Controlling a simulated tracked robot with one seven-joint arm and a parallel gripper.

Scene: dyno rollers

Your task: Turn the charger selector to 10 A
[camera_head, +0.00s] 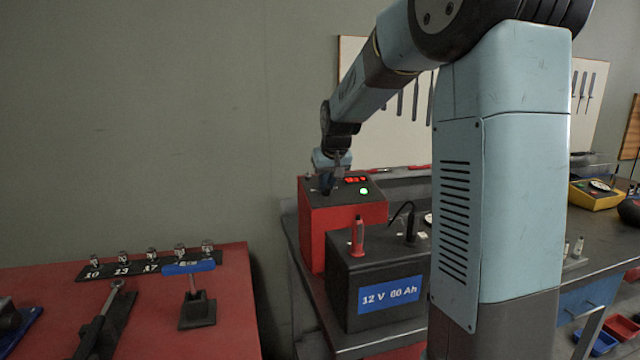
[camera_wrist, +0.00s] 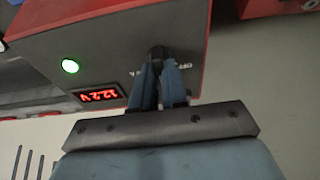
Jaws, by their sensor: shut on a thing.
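The red charger (camera_head: 332,225) stands on the bench, with a dark top panel carrying a red display and a lit green light (camera_head: 364,191). In the wrist view the charger's panel (camera_wrist: 110,55) shows the green light (camera_wrist: 70,66) and the display (camera_wrist: 98,95), which seems to read 12.2 V. My gripper (camera_wrist: 160,62) is shut on the dark selector knob (camera_wrist: 156,52) on the panel. The fingers hide most of the knob and part of the white scale marks, so its setting cannot be read. In the head view my gripper (camera_head: 327,184) is at the panel's left side.
A black battery (camera_head: 375,285) marked 12 V 60 Ah stands in front of the charger, with a red clamp (camera_head: 357,236) and a black clamp (camera_head: 410,222) on top. A red table (camera_head: 225,335) with sockets and tools is at left.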

